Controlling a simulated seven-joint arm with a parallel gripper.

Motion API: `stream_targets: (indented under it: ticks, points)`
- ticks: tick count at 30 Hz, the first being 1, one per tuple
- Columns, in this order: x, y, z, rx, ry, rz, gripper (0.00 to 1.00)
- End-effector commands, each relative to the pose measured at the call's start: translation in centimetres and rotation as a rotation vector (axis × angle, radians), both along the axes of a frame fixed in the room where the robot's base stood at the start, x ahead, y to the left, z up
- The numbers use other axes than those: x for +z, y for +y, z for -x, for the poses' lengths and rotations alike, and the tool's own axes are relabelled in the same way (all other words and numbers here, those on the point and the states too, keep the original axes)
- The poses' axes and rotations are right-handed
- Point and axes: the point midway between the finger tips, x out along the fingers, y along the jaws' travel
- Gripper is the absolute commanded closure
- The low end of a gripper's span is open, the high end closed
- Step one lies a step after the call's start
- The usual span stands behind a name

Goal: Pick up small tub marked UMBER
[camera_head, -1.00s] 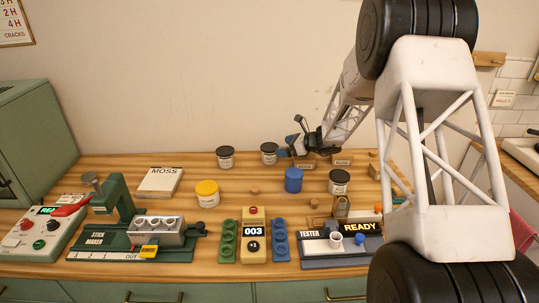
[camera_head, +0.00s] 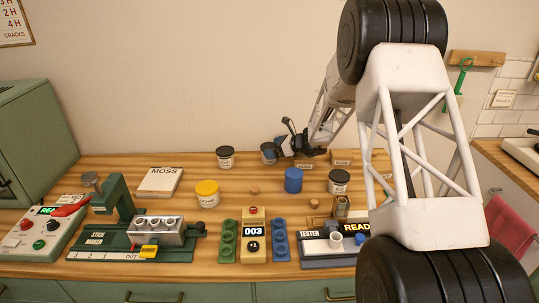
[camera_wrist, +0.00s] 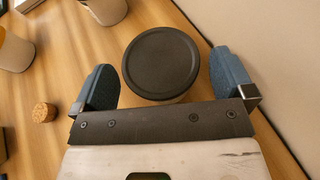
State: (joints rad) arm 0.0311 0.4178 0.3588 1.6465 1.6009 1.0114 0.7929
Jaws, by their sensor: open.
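A small tub with a black lid (camera_head: 267,154) stands at the back of the table, partly covered by my gripper (camera_head: 280,150). In the wrist view its round black lid (camera_wrist: 161,63) lies between the two blue fingers of my gripper (camera_wrist: 163,60). The fingers are open, one on each side, with a visible gap to the lid. Other black-lidded tubs stand at the back left (camera_head: 225,156) and to the right (camera_head: 339,182). No label can be read as UMBER; the label of the tub between the fingers is hidden.
A cork (camera_wrist: 44,112) lies near my gripper. The wall (camera_head: 200,80) is close behind.

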Motion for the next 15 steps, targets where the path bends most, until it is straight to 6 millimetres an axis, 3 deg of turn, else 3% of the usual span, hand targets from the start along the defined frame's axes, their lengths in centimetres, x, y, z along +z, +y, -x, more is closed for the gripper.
stream_targets:
  ticks: [15]
  points:
    - [-0.24, 0.59, -0.27, 0.000, 0.000, 0.000, 0.00]
